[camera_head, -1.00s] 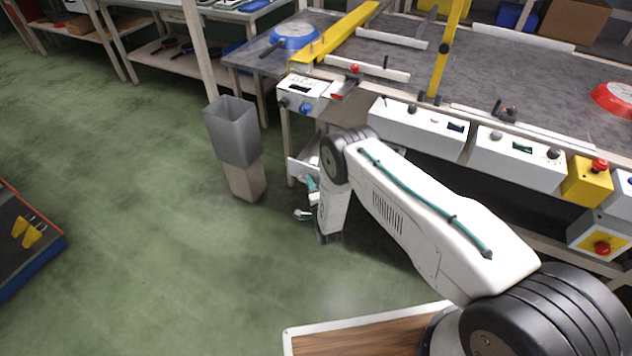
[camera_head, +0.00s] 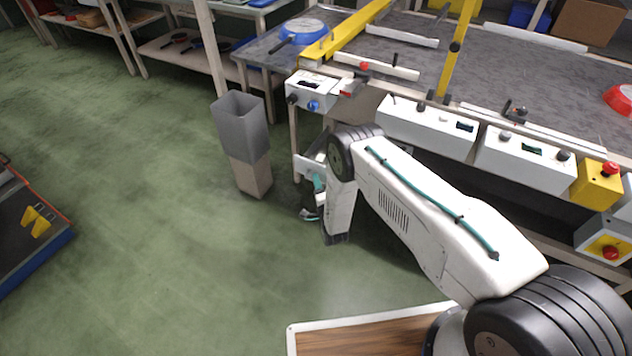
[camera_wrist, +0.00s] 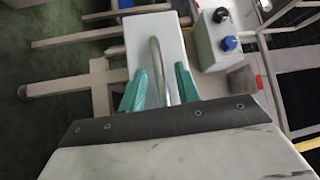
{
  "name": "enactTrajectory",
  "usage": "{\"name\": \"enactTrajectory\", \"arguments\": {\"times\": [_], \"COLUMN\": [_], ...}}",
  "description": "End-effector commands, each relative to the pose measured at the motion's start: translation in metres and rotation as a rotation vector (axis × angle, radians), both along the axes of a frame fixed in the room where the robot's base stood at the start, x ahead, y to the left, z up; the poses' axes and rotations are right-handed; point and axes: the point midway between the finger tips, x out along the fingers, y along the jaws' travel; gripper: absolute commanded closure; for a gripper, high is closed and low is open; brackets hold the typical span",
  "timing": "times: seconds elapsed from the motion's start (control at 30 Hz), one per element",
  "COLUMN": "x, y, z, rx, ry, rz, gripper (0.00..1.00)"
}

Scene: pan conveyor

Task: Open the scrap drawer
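The scrap drawer (camera_head: 304,166) shows as a white piece under the left end of the conveyor table, mostly hidden behind my arm. In the wrist view its white front panel (camera_wrist: 176,30) carries a bent metal bar handle (camera_wrist: 156,58). My gripper (camera_wrist: 160,88) has two teal fingers, one on each side of the handle, with a visible gap to it on both sides. It looks open around the bar. In the head view my gripper (camera_head: 318,184) is partly hidden by my wrist link, low beside the table leg.
A grey open bin (camera_head: 240,125) on a beige block stands left of the drawer. A control box (camera_head: 314,90) with a blue knob sits above it. A blue pan (camera_head: 303,31) lies on the conveyor end. Table legs are close by.

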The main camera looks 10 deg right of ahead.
Motion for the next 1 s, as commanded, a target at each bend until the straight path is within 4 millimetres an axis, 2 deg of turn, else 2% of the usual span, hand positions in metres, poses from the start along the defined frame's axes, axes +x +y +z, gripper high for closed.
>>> {"name": "enactTrajectory", "arguments": {"times": [0.2, 0.4, 1.0], "x": [-0.038, -0.060, -0.064], "y": [-0.005, -0.009, -0.010], "z": [-0.006, -0.009, -0.009], "rx": [-0.001, 0.000, -0.008], "ry": [0.004, 0.003, 0.000], "rz": [0.002, 0.003, 0.001], "gripper": [0.67, 0.67, 0.67]}}
